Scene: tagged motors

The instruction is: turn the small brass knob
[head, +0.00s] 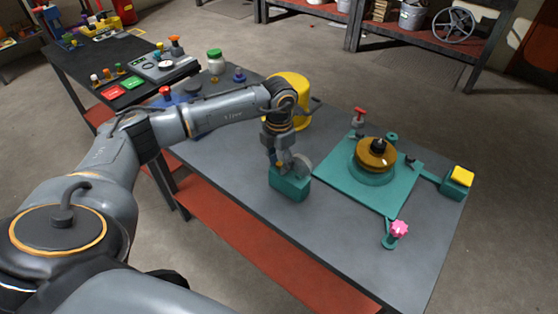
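A teal block (289,186) with a round grey disc (301,163) on it stands near the front edge of the grey table. A small brass-coloured spot (280,165) shows at the block's top, right by my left gripper's fingers; it may be the small brass knob, but it is too small to be sure. My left gripper (279,161) points down at the top of the block. Whether its fingers are open or shut, and whether they touch the spot, I cannot tell. My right gripper is out of view.
A yellow button box (460,179) sits at the right edge. A yellow container (297,90) stands behind my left arm. The front right tabletop is clear.

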